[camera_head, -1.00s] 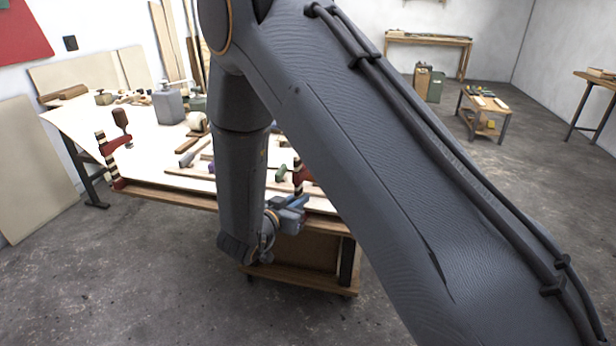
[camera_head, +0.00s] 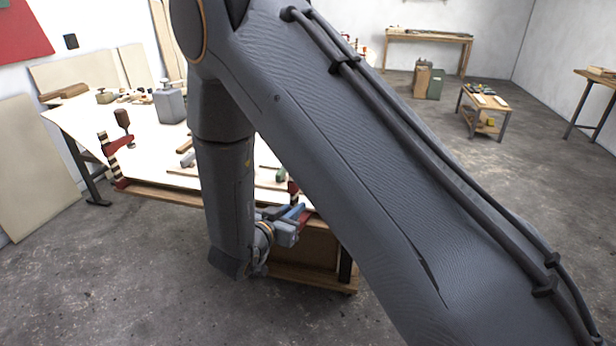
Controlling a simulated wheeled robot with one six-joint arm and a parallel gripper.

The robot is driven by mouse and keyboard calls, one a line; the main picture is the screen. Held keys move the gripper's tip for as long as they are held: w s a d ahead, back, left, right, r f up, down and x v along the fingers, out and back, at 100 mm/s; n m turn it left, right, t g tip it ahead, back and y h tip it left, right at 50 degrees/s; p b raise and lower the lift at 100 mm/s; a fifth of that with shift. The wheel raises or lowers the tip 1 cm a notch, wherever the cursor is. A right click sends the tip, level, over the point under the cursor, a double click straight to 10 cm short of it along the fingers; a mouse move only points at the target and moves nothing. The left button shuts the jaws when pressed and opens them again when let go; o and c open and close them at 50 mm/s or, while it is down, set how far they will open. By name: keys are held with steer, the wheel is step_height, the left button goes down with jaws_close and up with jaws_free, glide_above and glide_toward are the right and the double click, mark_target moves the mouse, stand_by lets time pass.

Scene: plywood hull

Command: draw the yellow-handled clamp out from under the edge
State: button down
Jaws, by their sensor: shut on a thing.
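My gripper (camera_head: 292,222) is at the front edge of the plywood hull (camera_head: 160,194), toward its right end, partly hidden by my arm. It is shut on a clamp, and a red part of that clamp (camera_head: 303,216) shows beside the fingers. My arm hides most of this clamp, and I cannot see a yellow handle. Another red clamp (camera_head: 113,160) with a dark brown handle stands upright on the left part of the same edge.
A grey can (camera_head: 169,104) and several small tools lie on the pale top. A wooden cabinet (camera_head: 305,255) stands below the edge, close to my gripper. A small side table (camera_head: 484,108) is at the back right. The floor in front is clear.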

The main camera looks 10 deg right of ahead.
mark_target(294, 188)
steer(key=shift+s, duration=0.1)
stand_by(0.3)
steer(key=shift+s+a+p, duration=0.3)
steer(key=shift+s, duration=0.45)
steer(key=shift+s+a+p, duration=0.25)
steer(key=shift+s+p, duration=0.1)
steer(key=shift+s, duration=0.4)
steer(key=shift+s+a+p, duration=0.3)
steer(key=shift+s, duration=0.45)
steer(key=shift+r+p, duration=0.1)
steer(key=shift+p, duration=0.2)
step_height(294, 188, up, 9)
steer(key=p, duration=0.6)
steer(key=shift+f+p, duration=0.2)
steer(key=shift+p, duration=0.15)
step_height(294, 188, up, 8)
steer(key=shift+r+p, duration=0.15)
steer(key=shift+p, duration=0.2)
